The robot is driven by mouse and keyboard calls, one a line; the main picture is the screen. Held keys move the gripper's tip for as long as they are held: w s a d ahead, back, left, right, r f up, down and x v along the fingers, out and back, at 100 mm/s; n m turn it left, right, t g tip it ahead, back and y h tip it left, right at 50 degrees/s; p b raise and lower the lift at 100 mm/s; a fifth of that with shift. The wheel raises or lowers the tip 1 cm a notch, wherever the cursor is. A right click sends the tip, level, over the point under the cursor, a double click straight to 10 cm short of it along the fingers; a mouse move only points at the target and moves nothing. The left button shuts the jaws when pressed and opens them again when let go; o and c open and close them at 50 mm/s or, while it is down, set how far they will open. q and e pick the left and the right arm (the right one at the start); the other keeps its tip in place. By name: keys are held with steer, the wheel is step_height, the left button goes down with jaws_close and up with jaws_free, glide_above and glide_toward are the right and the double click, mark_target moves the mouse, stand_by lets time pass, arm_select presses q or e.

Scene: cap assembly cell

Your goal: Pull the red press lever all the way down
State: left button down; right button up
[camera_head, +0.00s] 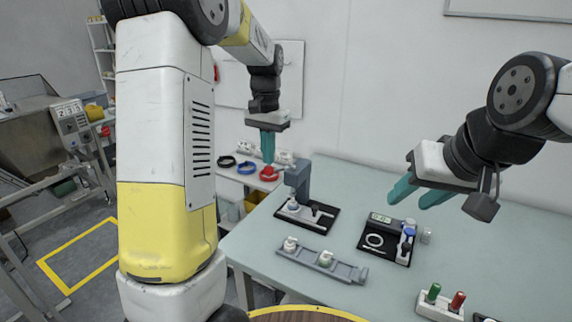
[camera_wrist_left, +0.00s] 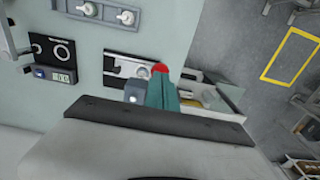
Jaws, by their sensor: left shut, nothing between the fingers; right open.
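The grey press (camera_head: 298,180) stands on a black base plate at the table's left side; its head also shows in the left wrist view (camera_wrist_left: 135,91). The red knob (camera_wrist_left: 160,68) of its lever lies right at the fingertips of my left gripper (camera_wrist_left: 161,78). In the head view, the left gripper (camera_head: 268,160) points down with its teal fingers shut, just above the red knob (camera_head: 267,170). I cannot tell whether they touch. The lever's arm is mostly hidden. My right gripper (camera_head: 408,196) is open and empty above the table's right part.
A grey rail (camera_head: 322,266) with white knobbed parts lies before the press. A black tray (camera_head: 372,243) with a ring is to its right. A holder (camera_head: 437,308) with green and red pieces stands front right. Black (camera_head: 227,162) and blue (camera_head: 246,168) rings lie on a side table.

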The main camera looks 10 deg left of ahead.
arm_select(q)
steer(key=shift+f, duration=0.3)
